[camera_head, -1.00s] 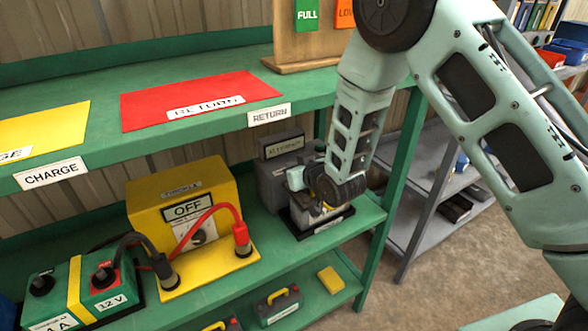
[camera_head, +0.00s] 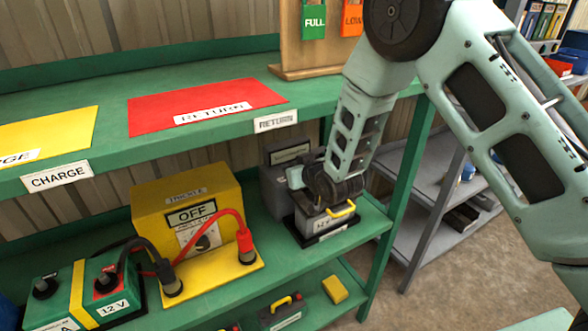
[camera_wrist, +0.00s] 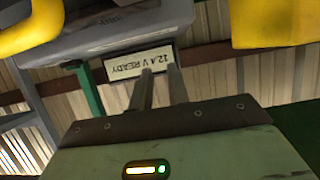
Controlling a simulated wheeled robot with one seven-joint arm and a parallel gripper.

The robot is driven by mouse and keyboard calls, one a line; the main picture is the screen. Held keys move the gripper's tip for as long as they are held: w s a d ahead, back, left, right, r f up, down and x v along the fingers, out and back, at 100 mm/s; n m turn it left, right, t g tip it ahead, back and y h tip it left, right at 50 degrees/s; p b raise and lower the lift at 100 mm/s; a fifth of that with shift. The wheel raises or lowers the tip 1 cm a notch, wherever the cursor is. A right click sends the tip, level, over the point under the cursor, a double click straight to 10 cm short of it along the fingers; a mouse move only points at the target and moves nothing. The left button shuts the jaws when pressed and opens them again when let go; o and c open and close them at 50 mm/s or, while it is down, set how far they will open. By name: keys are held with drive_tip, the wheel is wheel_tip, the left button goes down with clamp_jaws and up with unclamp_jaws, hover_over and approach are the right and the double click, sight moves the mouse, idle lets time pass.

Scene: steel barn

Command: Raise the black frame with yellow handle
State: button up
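A grey pack (camera_head: 322,224) with a black border at its base stands on the middle green shelf. A yellow handle (camera_head: 343,210) shows on its top front. My gripper (camera_head: 318,190) is just behind and left of the handle, close above the pack; the head view does not show clear contact. Its fingertips are mostly hidden by my wrist. In the wrist view, yellow pieces fill the upper corners, and a grey body (camera_wrist: 120,30) lies near a "12.4 V READY" label (camera_wrist: 140,62). Whether the fingers hold anything is unclear.
A grey unit (camera_head: 280,180) with a display stands behind the pack. A yellow charger box (camera_head: 175,210) marked OFF and a green 12 V battery (camera_head: 85,290) stand left. The upper shelf (camera_head: 200,145) lies above, with a green post (camera_head: 405,190) to the right.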

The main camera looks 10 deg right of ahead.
drive_tip(key=shift+s, duration=0.1)
drive_tip(key=p+v, duration=1)
drive_tip(key=v, duration=0.7)
drive_tip(key=shift+r, duration=0.15)
drive_tip(key=shift+s, duration=0.1)
idle(0.9)
